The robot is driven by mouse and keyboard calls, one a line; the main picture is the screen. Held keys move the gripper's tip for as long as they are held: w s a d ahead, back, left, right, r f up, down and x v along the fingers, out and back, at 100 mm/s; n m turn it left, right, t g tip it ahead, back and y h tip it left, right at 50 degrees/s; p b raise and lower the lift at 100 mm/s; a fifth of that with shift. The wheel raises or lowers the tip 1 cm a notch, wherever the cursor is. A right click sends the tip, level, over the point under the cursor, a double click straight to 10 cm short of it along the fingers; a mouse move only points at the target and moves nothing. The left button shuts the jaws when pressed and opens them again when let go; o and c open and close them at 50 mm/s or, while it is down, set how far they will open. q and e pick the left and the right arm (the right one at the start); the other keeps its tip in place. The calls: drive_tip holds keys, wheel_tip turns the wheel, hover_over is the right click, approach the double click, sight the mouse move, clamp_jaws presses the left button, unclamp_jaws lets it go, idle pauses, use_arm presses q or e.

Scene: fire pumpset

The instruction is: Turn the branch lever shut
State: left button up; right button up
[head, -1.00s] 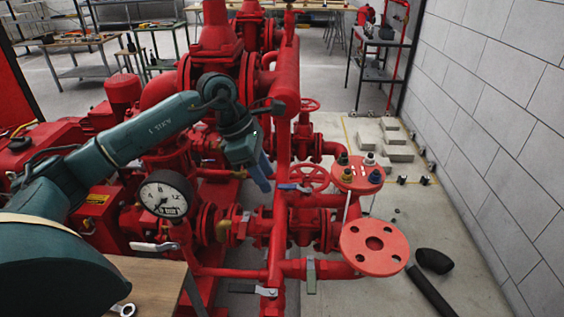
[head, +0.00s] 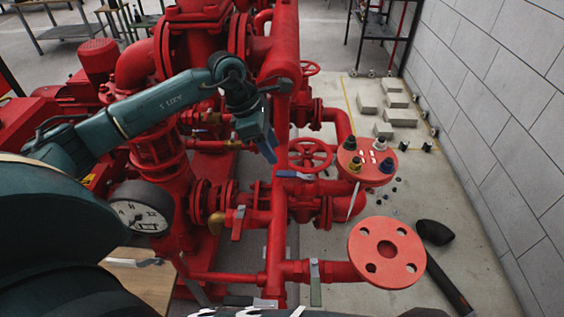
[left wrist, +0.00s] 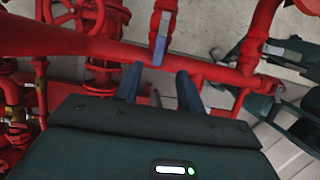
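My left gripper (head: 269,149) hangs with its blue fingers pointing down in front of the vertical red pipe. In the left wrist view its two fingers (left wrist: 159,86) are apart, with nothing between them. A blue-grey lever (left wrist: 160,40) on a red pipe lies just beyond the fingertips there. In the head view a blue lever (head: 294,174) is just below and right of the fingers, apart from them. A grey-green lever (head: 315,284) hangs down across the lower branch pipe. I cannot tell for sure which is the branch lever. My right gripper is not recognisable in either view.
A red handwheel (head: 310,154) and a flanged stub with coloured caps (head: 367,160) stand right of the fingers. A round red flange (head: 387,252) is at lower right. A pressure gauge (head: 139,215) is at left. Floor (head: 430,190) near the wall is partly clear.

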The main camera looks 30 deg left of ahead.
sight(287, 173)
use_arm(q)
drive_tip(key=x, duration=0.7)
drive_tip(key=shift+p, duration=0.3)
drive_tip(key=shift+c, duration=0.6)
clamp_jaws()
